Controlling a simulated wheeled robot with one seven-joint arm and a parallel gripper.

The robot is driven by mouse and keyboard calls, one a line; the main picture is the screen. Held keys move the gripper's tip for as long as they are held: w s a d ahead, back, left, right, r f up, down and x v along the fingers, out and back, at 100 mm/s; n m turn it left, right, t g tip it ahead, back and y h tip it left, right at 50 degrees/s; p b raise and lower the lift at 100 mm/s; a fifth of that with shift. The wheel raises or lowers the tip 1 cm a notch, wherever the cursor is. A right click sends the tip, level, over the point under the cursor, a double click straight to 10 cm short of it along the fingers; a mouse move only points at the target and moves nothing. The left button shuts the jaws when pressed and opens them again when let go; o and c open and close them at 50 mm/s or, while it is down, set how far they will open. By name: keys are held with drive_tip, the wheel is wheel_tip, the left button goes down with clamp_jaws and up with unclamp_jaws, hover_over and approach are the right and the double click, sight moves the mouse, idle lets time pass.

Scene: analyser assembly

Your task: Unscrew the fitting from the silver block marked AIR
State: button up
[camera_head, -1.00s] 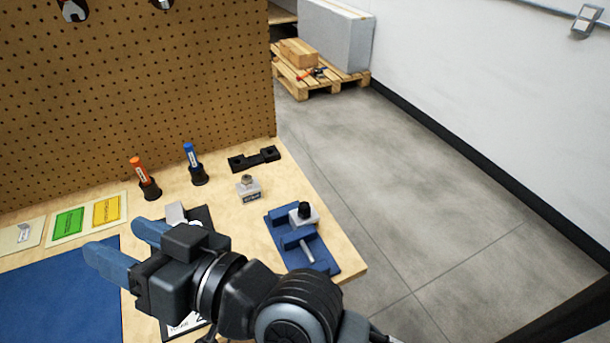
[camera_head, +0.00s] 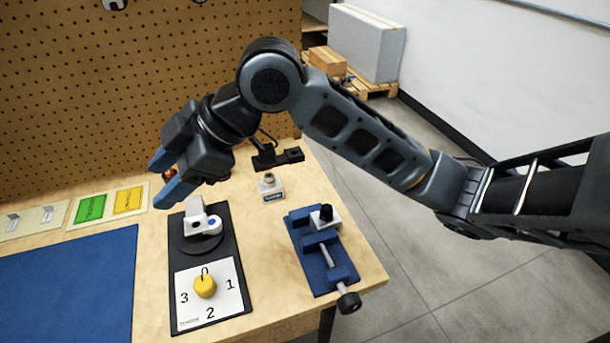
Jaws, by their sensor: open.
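A small silver block (camera_head: 271,195) with a metallic fitting (camera_head: 269,179) on top stands upright on the wooden bench, right of centre. A second light-coloured block (camera_head: 332,224) with a black cap-like fitting (camera_head: 325,213) sits in the blue vise (camera_head: 309,262). I cannot read AIR on either block. My gripper (camera_head: 166,177) is open and empty, with blue fingers pointing left and down. It is raised above the back of the bench, left of the silver block and apart from both blocks.
A black board (camera_head: 176,275) holds a white device (camera_head: 202,219) and a yellow knob (camera_head: 204,286) on a numbered dial. A black bracket (camera_head: 277,158) lies behind the silver block. Green (camera_head: 90,208) and yellow cards, a blue mat (camera_head: 75,285) and a pegboard (camera_head: 60,120) are left.

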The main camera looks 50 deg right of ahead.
drive_tip(key=s+d+f+g+h, duration=0.2)
drive_tip(key=s+d+f, duration=0.1)
drive_tip(key=d, duration=0.4)
drive_tip(key=s+d+f+g+h, duration=0.2)
drive_tip(key=s+d+f, duration=0.15)
drive_tip(key=d, duration=0.25)
drive_tip(key=g+h+b, duration=0.1)
drive_tip(key=g+h, duration=0.2)
hover_over(327, 207)
wheel_tip(327, 207, down, 3)
drive_tip(key=shift+w+a+r+n, duration=0.1)
drive_tip(key=shift+a+r+n, duration=0.1)
drive_tip(key=shift+n, duration=0.2)
drive_tip(key=shift+d+f, duration=0.2)
drive_tip(key=shift+f, duration=0.05)
wheel_tip(327, 207, down, 7)
drive_tip(key=shift+f, duration=0.15)
drive_tip(key=c, duration=1)
drive_tip(key=n+b, duration=0.1)
drive_tip(key=n, duration=0.2)
drive_tip(key=shift+n, duration=0.5)
